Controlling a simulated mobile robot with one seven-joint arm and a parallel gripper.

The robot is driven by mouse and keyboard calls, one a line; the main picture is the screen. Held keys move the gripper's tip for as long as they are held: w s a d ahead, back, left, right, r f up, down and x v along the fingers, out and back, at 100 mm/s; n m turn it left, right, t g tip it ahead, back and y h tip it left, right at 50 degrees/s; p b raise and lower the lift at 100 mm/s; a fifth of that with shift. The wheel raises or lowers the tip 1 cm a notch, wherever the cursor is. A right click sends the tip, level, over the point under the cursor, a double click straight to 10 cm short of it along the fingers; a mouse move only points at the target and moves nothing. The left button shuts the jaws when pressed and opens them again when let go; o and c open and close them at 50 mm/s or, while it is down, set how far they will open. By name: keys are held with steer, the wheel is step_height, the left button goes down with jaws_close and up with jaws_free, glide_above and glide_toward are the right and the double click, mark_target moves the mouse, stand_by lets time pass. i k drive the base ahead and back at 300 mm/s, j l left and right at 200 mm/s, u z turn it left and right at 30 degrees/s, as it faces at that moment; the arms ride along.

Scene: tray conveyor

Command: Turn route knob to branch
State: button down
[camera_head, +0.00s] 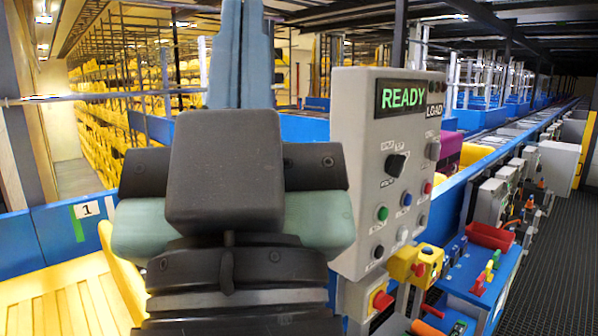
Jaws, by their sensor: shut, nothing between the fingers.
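The route knob (397,164) is a black rotary knob on the front of a grey control panel (345,130) right of centre. Small labels sit around it, too small to read surely, and I cannot tell which one it points at. The panel's display (402,98) reads "READY" in green, with "LOAD" beside it. My gripper (241,50) stands upright left of the panel, its two blue-grey fingers shut together and empty, running up to the top edge. It is apart from the knob in the picture. My dark wrist parts hide what lies behind them.
Below the knob are green (382,213), blue (406,199) and red (427,188) buttons. A yellow box (404,262) with a red button juts out under the panel. A blue conveyor (480,150) runs back right. A yellow slatted surface (60,295) lies at lower left.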

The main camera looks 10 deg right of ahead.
mark_target(394, 164)
steer(key=i+l, duration=0.15)
steer(key=l, duration=0.2)
steer(key=i+l, duration=0.15)
steer(key=l, duration=0.2)
steer(key=i+l, duration=0.15)
steer(key=l, duration=0.2)
steer(key=i+l, duration=0.15)
steer(key=l, duration=0.2)
